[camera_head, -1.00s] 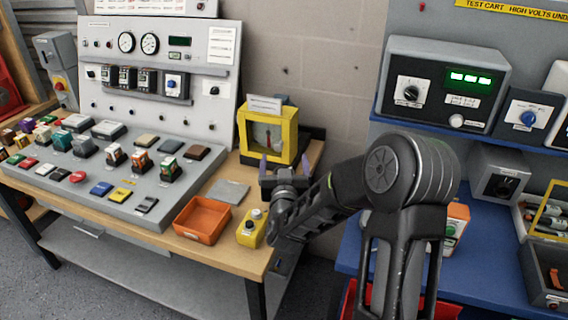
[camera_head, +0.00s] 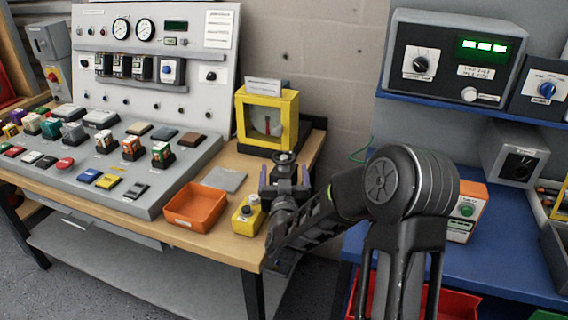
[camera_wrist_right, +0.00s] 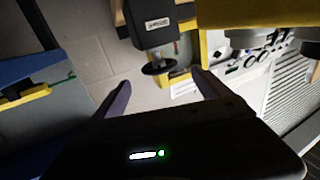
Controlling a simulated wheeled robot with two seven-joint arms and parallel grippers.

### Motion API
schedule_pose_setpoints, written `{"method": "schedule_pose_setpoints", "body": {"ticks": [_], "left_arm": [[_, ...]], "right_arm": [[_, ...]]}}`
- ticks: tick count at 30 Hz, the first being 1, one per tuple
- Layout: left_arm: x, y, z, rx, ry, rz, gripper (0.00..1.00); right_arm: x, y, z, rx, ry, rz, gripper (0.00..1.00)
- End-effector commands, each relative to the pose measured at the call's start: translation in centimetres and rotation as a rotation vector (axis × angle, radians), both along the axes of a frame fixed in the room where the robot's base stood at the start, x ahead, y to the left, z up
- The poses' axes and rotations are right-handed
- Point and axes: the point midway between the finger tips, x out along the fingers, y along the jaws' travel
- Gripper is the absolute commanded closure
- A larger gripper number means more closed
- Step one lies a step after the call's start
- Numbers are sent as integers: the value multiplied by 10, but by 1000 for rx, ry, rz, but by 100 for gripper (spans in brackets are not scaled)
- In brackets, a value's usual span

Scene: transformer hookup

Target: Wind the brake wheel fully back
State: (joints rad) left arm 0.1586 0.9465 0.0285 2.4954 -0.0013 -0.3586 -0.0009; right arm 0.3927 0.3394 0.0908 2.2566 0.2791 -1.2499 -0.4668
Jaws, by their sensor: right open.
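A small dark disc-shaped wheel (camera_head: 284,158), which looks like the brake wheel, stands at the right end of the wooden bench, in front of the yellow-framed fixture (camera_head: 240,122). In the right wrist view the dark wheel (camera_wrist_right: 157,68) shows edge-on beneath a dark labelled box (camera_wrist_right: 158,27). My right gripper (camera_head: 284,178) is open, its two purple-grey fingers spread on either side of the wheel's line. In the wrist view its fingertips (camera_wrist_right: 161,78) lie left and right of the wheel, with visible gaps and no clear contact. My left gripper is not in view.
An orange tray (camera_head: 195,225) and a yellow button box (camera_head: 247,225) sit left of my right gripper. A sloped panel (camera_head: 190,165) with several coloured blocks fills the bench's left. A blue cart (camera_head: 500,260) with instruments stands right.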

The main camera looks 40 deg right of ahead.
Motion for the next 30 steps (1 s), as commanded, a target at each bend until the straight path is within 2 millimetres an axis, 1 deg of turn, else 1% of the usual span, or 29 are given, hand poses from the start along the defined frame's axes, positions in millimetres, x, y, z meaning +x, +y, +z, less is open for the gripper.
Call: {"method": "schedule_pose_setpoints", "body": {"ticks": [7,11,14,21,24,27,30], "left_arm": [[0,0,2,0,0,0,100],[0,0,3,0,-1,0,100],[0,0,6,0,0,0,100],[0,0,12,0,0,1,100],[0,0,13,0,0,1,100],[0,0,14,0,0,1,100],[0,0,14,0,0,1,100]], "right_arm": [[1,-1,2,0,0,0,13],[7,-5,2,-1,-1,-1,13],[16,-12,2,0,0,-2,13],[46,-34,2,0,0,-2,13],[57,-40,2,0,0,-1,13],[62,-44,2,0,0,0,13],[64,-45,1,1,1,1,13]]}}
